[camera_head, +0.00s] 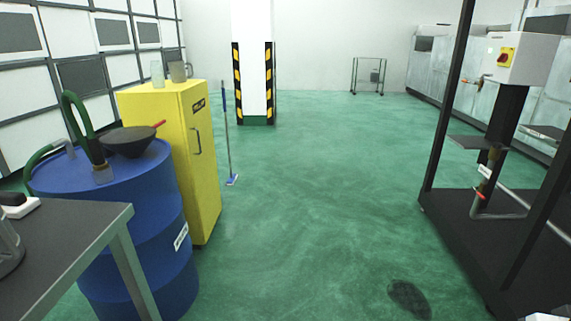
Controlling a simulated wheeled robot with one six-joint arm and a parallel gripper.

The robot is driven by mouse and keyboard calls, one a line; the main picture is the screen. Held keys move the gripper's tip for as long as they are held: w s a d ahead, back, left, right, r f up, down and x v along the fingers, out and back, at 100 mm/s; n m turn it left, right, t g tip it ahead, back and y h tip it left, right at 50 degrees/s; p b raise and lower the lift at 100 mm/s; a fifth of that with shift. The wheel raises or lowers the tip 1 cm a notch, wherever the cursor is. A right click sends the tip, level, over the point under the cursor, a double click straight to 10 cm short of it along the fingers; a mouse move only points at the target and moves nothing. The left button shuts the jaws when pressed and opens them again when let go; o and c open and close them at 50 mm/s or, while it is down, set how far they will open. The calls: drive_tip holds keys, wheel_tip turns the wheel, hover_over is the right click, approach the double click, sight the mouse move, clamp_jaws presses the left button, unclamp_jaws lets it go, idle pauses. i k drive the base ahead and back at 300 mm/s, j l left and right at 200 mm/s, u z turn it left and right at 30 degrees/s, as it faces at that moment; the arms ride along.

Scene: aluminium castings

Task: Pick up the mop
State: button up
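The mop (229,145) stands upright on the green floor, just right of the yellow cabinet. It has a thin blue and grey handle and a small flat blue head with a pale edge at the floor. The top of the handle shows in front of the far wall, left of the striped column. What the mop leans on, if anything, I cannot tell. My gripper is not in view.
A yellow cabinet (205,170) and a blue drum (150,225) stand at the left, behind a dark table (65,235). A striped column (254,70) is beyond the mop. A dark frame (445,130) stands right. A dark floor patch (409,297) lies front right; the middle floor is clear.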

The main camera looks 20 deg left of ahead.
sight(231, 181)
drive_tip(key=u, duration=1.15)
